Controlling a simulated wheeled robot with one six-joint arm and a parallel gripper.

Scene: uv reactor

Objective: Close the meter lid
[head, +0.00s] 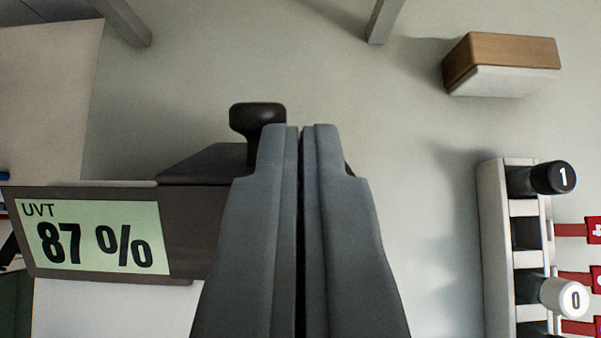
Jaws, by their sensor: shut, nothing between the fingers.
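The meter (180,262) is a dark grey unit at the left with a pale green display reading "UVT 87 %". Its dark lid (205,162) shows at the meter's right part, with a black knob (258,118) standing on it. My gripper (301,130) is shut and empty, pointing away from the camera in the middle of the view. Its fingertips appear just right of the knob and overlap its edge in the picture; I cannot tell whether they touch. The gripper hides the right part of the lid and meter, so I cannot tell how far the lid is open.
At the right stands a white rack (492,230) with a black cap marked 1 (553,178), a white cap marked 0 (565,297) and red tags (594,230). A white block with a wooden top (505,65) is at the upper right. The pale area between is clear.

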